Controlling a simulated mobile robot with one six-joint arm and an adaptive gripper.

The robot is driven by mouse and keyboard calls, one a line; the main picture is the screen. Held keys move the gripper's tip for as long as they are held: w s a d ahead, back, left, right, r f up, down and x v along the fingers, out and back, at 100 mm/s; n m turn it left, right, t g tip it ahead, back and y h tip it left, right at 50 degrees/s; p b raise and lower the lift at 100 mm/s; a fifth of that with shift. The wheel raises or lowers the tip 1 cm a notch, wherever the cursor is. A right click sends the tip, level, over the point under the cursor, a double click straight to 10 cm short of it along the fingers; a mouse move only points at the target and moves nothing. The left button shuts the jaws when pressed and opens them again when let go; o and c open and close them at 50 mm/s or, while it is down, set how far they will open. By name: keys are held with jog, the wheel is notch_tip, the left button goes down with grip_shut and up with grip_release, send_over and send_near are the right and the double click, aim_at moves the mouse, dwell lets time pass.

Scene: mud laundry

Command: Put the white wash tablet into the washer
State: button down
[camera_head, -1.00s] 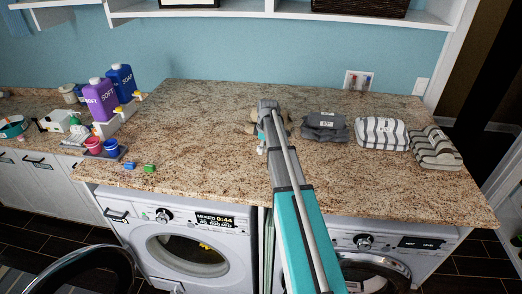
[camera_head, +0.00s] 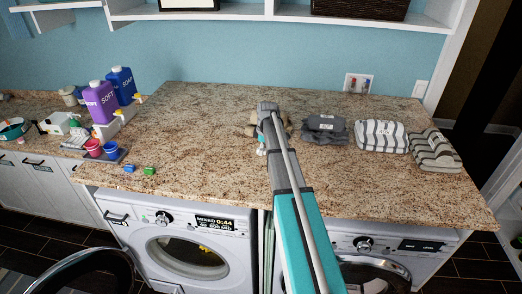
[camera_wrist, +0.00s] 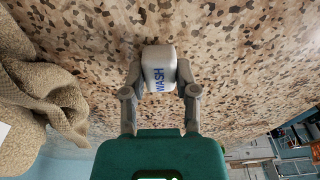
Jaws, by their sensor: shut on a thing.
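The white wash tablet (camera_wrist: 159,68), a rounded white block with blue WASH lettering, is between the two fingertips of my gripper (camera_wrist: 160,80) in the wrist view. My gripper is shut on it, just over the granite counter; I cannot tell whether the tablet still touches the counter. In the head view my gripper (camera_head: 262,146) is small and partly hidden by my arm. A front-loading machine (camera_head: 190,248) with a lit display and a closed round door stands at left under the counter. A second machine (camera_head: 420,262) stands at right, partly hidden by my arm.
A beige towel (camera_wrist: 45,95) lies close to the left of my gripper in the wrist view. Folded grey towels (camera_head: 325,130) and striped towels (camera_head: 380,135) lie to the right. Purple and blue bottles (camera_head: 101,101) and small blue and green blocks (camera_head: 149,171) are at left. The counter's middle-left is clear.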

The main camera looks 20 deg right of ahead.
jog(key=shift+r+p, duration=1.1)
jog(key=shift+r, duration=0.05)
jog(key=s+d+r+p, duration=0.1)
jog(key=s+r+p, duration=0.9)
jog(key=s, duration=0.4)
jog(key=shift+d+r, duration=0.25)
jog(key=shift+f, duration=0.1)
